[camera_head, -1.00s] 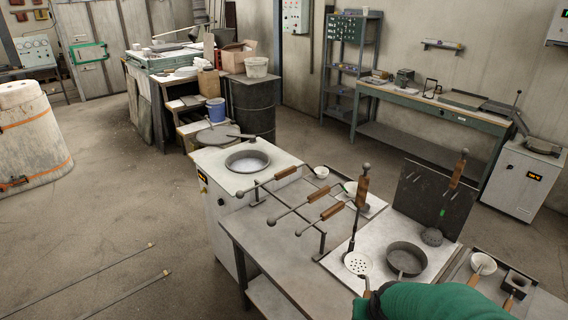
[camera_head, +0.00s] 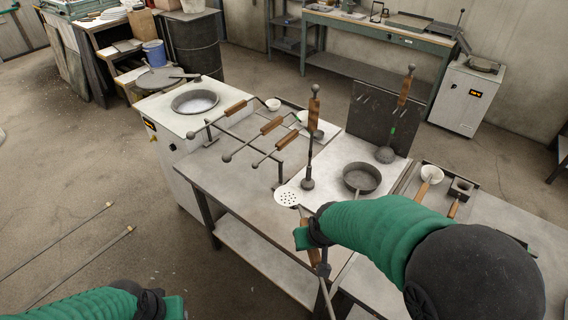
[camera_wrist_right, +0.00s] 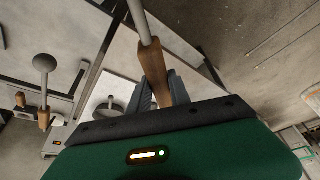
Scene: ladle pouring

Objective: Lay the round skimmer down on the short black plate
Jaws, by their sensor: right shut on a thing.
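The round skimmer has a white perforated disc (camera_head: 287,195), seen in the head view over the near edge of the table, left of the dark pan. My right gripper (camera_head: 312,246) is shut on its brown wooden handle. In the wrist view the handle (camera_wrist_right: 153,68) runs between the two fingers (camera_wrist_right: 160,92) and the disc is out of frame. My left wrist (camera_head: 150,304) shows at the bottom left; its fingers cannot be made out. I cannot single out the short black plate for sure; a dark panel (camera_head: 372,112) stands upright behind the pan.
A dark round pan (camera_head: 361,177) sits on the pale board (camera_head: 328,178). Several wooden-handled tools lie on a rack (camera_head: 280,170); upright ladles stand near the pan. A round melting pot (camera_head: 195,102) is at left.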

